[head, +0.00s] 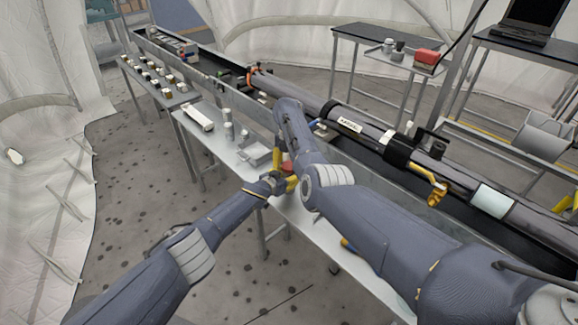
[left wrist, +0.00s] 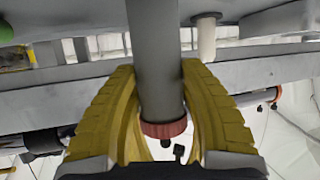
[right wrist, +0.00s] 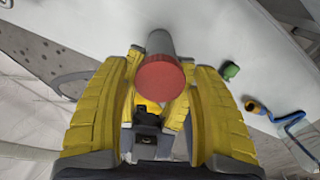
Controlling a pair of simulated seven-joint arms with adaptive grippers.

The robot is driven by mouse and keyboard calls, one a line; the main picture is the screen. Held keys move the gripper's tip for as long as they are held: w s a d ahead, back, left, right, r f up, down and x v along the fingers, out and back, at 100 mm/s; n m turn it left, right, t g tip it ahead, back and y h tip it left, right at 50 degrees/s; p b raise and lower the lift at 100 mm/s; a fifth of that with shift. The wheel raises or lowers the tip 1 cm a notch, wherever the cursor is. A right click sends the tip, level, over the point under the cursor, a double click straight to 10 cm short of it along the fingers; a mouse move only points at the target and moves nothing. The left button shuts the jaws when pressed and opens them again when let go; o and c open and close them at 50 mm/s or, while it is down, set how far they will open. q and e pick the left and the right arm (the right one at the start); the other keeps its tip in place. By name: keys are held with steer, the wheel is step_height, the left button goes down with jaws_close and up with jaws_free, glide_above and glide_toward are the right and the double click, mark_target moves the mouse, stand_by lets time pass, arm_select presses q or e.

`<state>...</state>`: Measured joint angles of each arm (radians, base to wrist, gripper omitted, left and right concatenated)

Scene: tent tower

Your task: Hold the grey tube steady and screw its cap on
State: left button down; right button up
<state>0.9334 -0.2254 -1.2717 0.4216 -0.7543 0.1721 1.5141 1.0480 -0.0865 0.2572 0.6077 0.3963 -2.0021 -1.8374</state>
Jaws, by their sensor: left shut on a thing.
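The grey tube (left wrist: 156,60) stands between the yellow fingers of my left gripper (left wrist: 157,78), which are shut on it. The red cap (left wrist: 164,129) sits at the tube's end and faces the camera in the right wrist view (right wrist: 160,78); whether it is threaded on cannot be told. My right gripper (right wrist: 160,68) has its fingers on both sides of the cap, seemingly with small gaps. In the head view, my left gripper (head: 287,181) and the red cap (head: 287,167) show at the table's near edge; my right arm partly hides this spot.
The pale table (head: 214,140) carries a white box (head: 199,119) and a metal tray (head: 256,153). A green item (right wrist: 230,71) and a blue-handled tool (right wrist: 290,120) lie beside the grippers. A long dark tube assembly (head: 350,122) runs behind the table.

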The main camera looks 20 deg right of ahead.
steer(key=shift+r, duration=2.25)
steer(key=shift+o, duration=0.4)
step_height(320, 180, up, 3)
steer(key=shift+f, duration=0.2)
steer(key=shift+r, duration=0.45)
steer(key=shift+f, duration=0.1)
steer(key=shift+f, duration=3.95)
steer(key=shift+c, duration=0.4)
